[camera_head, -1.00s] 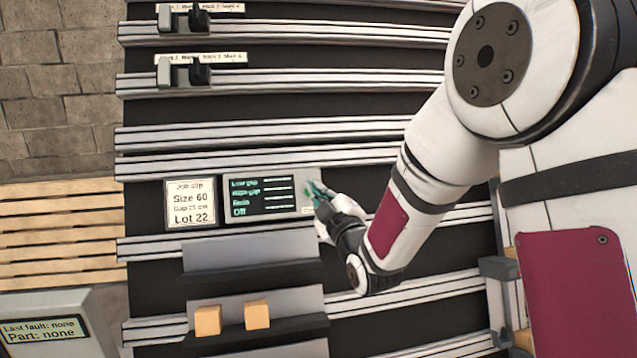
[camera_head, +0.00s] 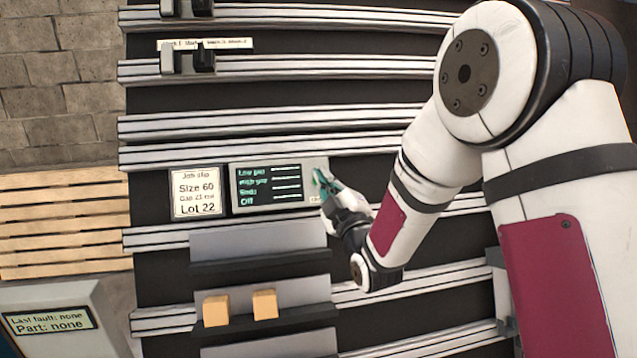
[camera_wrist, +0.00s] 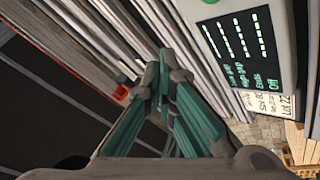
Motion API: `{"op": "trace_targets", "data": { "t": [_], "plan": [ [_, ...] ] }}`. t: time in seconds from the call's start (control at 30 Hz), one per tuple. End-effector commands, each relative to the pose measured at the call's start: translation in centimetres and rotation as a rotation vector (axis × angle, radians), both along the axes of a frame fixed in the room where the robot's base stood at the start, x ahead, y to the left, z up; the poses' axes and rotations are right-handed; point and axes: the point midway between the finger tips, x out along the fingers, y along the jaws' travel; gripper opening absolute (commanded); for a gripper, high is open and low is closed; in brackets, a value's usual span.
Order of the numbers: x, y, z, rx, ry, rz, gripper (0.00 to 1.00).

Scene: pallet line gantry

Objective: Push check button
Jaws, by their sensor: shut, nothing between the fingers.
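The grey control panel (camera_head: 310,165) has a dark screen (camera_head: 266,187) with lines reading Low gap, High gap, Ends and Off. My gripper (camera_head: 322,178) is at the right end of this panel, with its green fingers shut and empty. In the wrist view the shut fingers (camera_wrist: 163,85) point toward the rails, with the panel (camera_wrist: 280,40) at upper right. A green round button (camera_wrist: 210,2) on the panel is cut off by the top edge there. In the head view my fingers largely cover the button area. I cannot tell whether they touch it.
A job slip (camera_head: 195,193) reading Size 60, Lot 22 is left of the panel. Below are grey shelves with two orange blocks (camera_head: 216,310) (camera_head: 265,304). Metal rails (camera_head: 250,155) run across. A small red-orange part (camera_wrist: 121,93) shows beside the rails in the wrist view.

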Motion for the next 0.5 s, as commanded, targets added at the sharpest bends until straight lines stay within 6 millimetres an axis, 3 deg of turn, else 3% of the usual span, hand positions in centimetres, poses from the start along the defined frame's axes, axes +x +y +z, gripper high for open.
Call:
{"op": "trace_targets", "data": {
  "t": [0.5],
  "plan": [
    [5.8, 1.1, -3.3, 0.001, 0.0, 0.0, 0.0]
  ]
}}
